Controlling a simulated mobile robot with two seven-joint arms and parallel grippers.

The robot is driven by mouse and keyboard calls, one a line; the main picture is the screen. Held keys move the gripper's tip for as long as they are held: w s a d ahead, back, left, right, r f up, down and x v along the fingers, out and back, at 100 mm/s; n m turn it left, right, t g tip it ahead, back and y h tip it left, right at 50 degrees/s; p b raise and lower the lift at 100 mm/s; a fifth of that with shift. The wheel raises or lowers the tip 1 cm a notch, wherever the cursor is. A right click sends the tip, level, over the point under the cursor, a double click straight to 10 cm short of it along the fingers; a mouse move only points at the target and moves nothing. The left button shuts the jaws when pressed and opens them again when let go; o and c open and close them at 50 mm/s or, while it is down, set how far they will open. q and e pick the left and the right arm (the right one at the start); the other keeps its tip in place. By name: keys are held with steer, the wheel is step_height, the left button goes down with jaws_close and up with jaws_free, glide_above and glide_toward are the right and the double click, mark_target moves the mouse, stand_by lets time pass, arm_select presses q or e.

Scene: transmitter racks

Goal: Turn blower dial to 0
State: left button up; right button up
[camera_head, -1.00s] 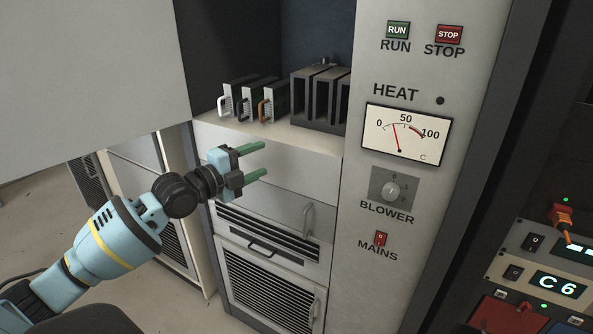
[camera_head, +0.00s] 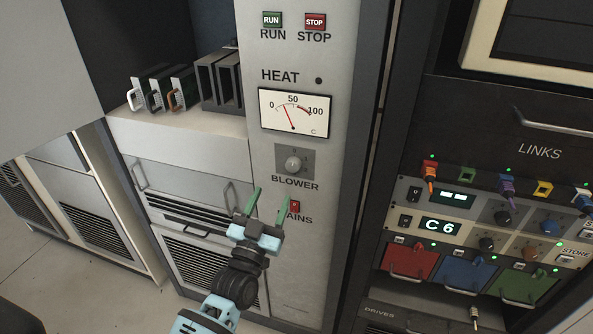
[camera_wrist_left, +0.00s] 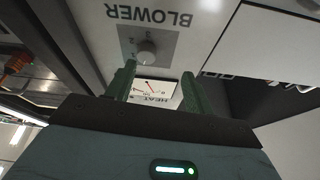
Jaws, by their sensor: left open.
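The blower dial (camera_head: 294,162) is a round grey knob on a darker square plate, above the BLOWER label on the light grey panel. In the head view its pointer is too small to read with certainty. My left gripper (camera_head: 272,192) is open and empty, with green fingers pointing up, below and slightly left of the dial. The left wrist view shows the dial (camera_wrist_left: 147,58) upside down, ahead of the open fingers (camera_wrist_left: 158,88) and apart from them. My right gripper is not in view.
The red MAINS switch (camera_head: 295,206) is close to the right fingertip. The HEAT meter (camera_head: 295,112) sits above the dial, with the RUN (camera_head: 272,19) and STOP (camera_head: 314,21) buttons higher up. A rack with coloured plugs (camera_head: 490,215) stands to the right.

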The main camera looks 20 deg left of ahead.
mark_target(292, 169)
arm_select(q)
steer(key=shift+n, duration=0.8)
steer(key=w+d+r, duration=0.1)
steer(key=w, duration=0.1)
steer(key=w+r, duration=0.1)
steer(key=w, duration=0.1)
steer(key=w+d+r, duration=0.1)
steer(key=w, duration=0.1)
steer(key=shift+w+d+r+p, duration=0.25)
steer(key=shift+w+d+p, duration=0.1)
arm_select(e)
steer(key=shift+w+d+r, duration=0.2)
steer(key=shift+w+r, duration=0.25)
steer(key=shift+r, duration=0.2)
arm_select(q)
steer(key=c, duration=1)
steer(key=n+y, duration=0.1)
steer(key=n, duration=0.1)
steer(key=n+y, duration=0.2)
steer(key=shift+d+n, duration=0.2)
steer(key=shift+n, duration=0.2)
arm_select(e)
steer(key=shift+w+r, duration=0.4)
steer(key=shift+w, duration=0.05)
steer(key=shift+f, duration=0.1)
